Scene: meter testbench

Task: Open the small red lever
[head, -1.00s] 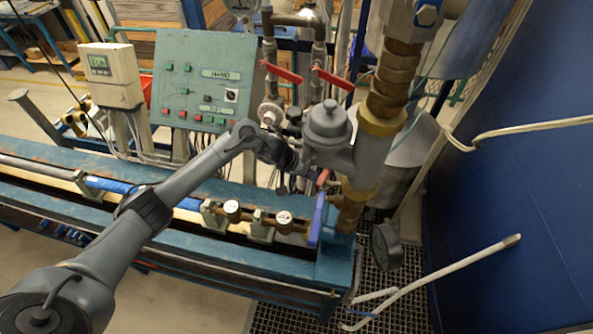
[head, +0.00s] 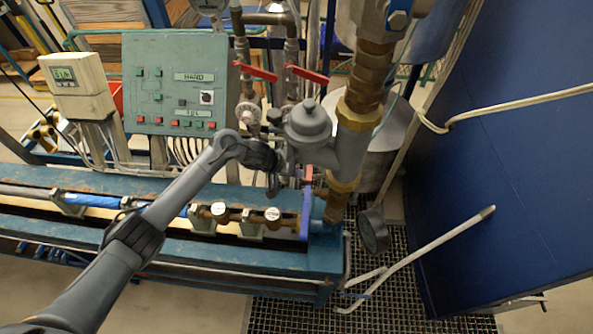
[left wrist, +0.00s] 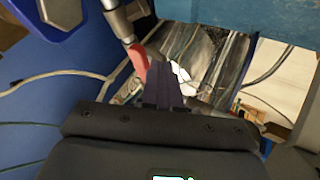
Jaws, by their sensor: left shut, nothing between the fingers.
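The small red lever (head: 308,171) shows as a short red piece below the grey valve body, just above a blue-violet upright handle (head: 305,215). In the left wrist view the red lever (left wrist: 138,60) sits just left of my fingertips, close to a metal pipe. My left gripper (head: 272,187) is left of the lever, fingers pointing down. In the left wrist view its dark fingers (left wrist: 165,70) are shut and empty; I cannot tell whether they touch the lever. My right gripper is not in view.
Two longer red levers (head: 256,72) (head: 307,75) sit on the pipes behind. A grey valve body (head: 309,122) and brass pipe (head: 362,85) stand beside the gripper. A round gauge (head: 374,232) hangs at right. A green control panel (head: 175,85) stands behind my arm.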

